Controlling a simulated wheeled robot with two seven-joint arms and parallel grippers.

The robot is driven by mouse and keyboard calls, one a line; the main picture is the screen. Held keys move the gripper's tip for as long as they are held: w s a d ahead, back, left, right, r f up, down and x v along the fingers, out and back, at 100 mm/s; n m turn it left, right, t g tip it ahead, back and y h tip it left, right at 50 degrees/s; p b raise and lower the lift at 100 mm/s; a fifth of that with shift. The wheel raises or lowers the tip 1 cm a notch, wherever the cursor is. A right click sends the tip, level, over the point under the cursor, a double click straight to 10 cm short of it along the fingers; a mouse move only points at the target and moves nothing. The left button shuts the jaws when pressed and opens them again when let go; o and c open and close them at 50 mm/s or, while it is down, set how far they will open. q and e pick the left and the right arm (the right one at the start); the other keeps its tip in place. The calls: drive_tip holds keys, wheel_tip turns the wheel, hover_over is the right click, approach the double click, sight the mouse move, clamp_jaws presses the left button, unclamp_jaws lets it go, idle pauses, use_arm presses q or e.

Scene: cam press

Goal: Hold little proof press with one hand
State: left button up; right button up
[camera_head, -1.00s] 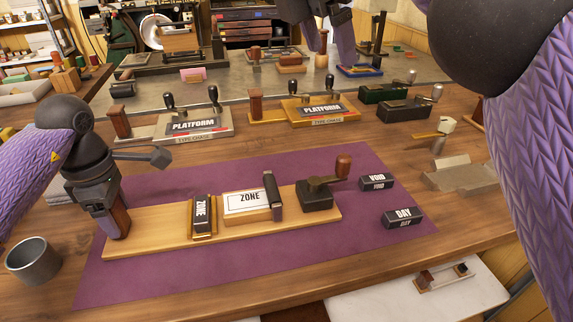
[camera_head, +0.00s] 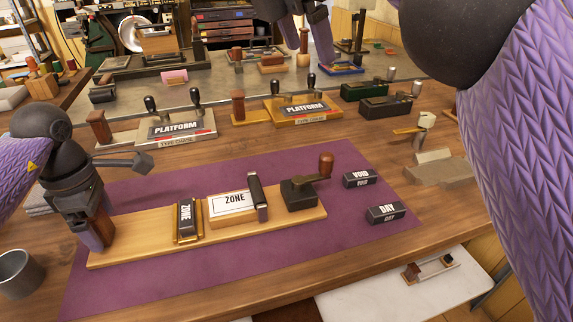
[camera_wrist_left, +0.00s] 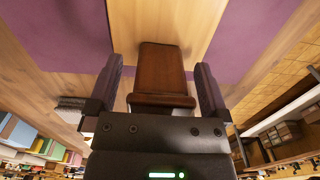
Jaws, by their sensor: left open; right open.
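The little proof press is a long pale wooden board (camera_head: 150,250) on a purple mat. It carries a ZONE block in a brass-coloured holder (camera_head: 187,222), a ZONE plate (camera_head: 233,203) with a dark roller, and a dark block with a crank (camera_head: 303,192). My left gripper (camera_head: 98,235) is at the board's left end, its open fingers on either side of the brown handle (camera_wrist_left: 162,72). The left wrist view shows small gaps between the handle and both fingers. My right gripper (camera_head: 307,48) is open at the far top of the head view, apart from the press.
VOID (camera_head: 358,178) and DAY (camera_head: 386,213) blocks lie right of the press. Two PLATFORM presses (camera_head: 175,130) stand behind it. A metal cup (camera_head: 20,272) sits at left. A white lower surface (camera_head: 400,290) is at front right. Bare mat lies before the board.

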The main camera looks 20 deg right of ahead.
use_arm(q)
drive_tip(key=shift+r+p, duration=2.25)
drive_tip(key=shift+r, duration=0.85)
drive_tip(key=shift+f, duration=0.1)
wheel_tip(320, 180, up, 12)
